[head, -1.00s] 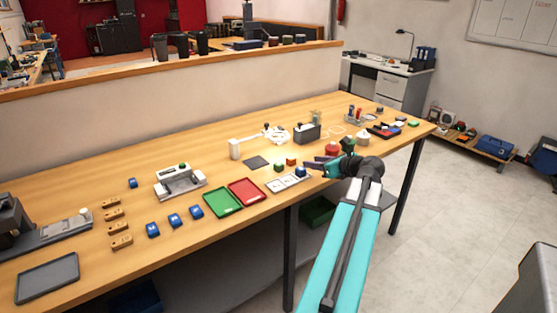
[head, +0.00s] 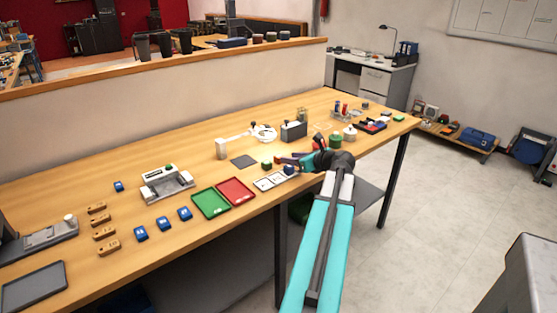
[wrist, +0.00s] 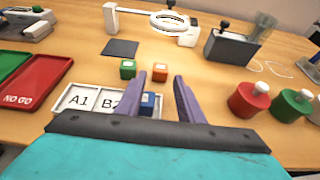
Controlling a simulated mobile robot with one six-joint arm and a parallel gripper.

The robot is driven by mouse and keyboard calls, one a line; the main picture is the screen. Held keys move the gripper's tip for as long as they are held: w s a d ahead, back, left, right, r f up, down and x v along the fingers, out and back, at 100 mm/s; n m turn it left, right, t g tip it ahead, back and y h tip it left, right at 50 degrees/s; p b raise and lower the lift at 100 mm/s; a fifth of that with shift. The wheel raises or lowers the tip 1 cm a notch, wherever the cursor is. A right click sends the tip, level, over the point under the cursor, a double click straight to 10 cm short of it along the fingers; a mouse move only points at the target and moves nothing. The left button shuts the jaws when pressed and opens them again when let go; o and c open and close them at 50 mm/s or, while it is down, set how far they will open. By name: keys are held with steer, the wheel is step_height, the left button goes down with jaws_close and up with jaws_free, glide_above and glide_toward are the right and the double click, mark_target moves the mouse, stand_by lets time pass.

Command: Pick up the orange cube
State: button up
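The orange cube (wrist: 160,70) lies on the wooden bench in the wrist view, beyond my fingertips and between them in the picture. In the head view my gripper largely covers it. My gripper (wrist: 161,76) is open and empty, with its two purple fingers apart. In the head view my gripper (head: 283,160) hangs over the bench near the small cubes. A green cube (wrist: 127,68) sits just left of the orange one, also visible in the head view (head: 266,165). A blue cube (wrist: 147,103) is on the labelled white tray, partly hidden by my left finger.
The white tray (wrist: 76,98) lies in front, with red (wrist: 19,86) and green trays to its left. Red (wrist: 246,98) and green (wrist: 289,103) knobbed objects stand close to the right. A dark square pad (wrist: 119,47) and a grey box (wrist: 230,45) lie behind.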

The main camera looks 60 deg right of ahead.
mark_target(280, 156)
steer(key=shift+x, duration=1.65)
steer(key=shift+p+x, duration=0.4)
steer(key=shift+x, duration=2.15)
steer(key=shift+d, duration=0.1)
steer(key=c, duration=0.8)
steer(key=shift+r, duration=0.1)
steer(key=shift+r, duration=1.2)
steer(key=s+a, duration=0.1)
steer(key=s, duration=0.4)
steer(key=s+a+r+b, duration=0.1)
steer(key=s+a, duration=0.1)
steer(key=s, duration=0.3)
steer(key=s+a+r, duration=0.1)
steer(key=s, duration=0.4)
steer(key=shift+s+a+r+b, duration=0.2)
steer(key=shift+a+b, duration=0.1)
steer(key=shift+b, duration=0.05)
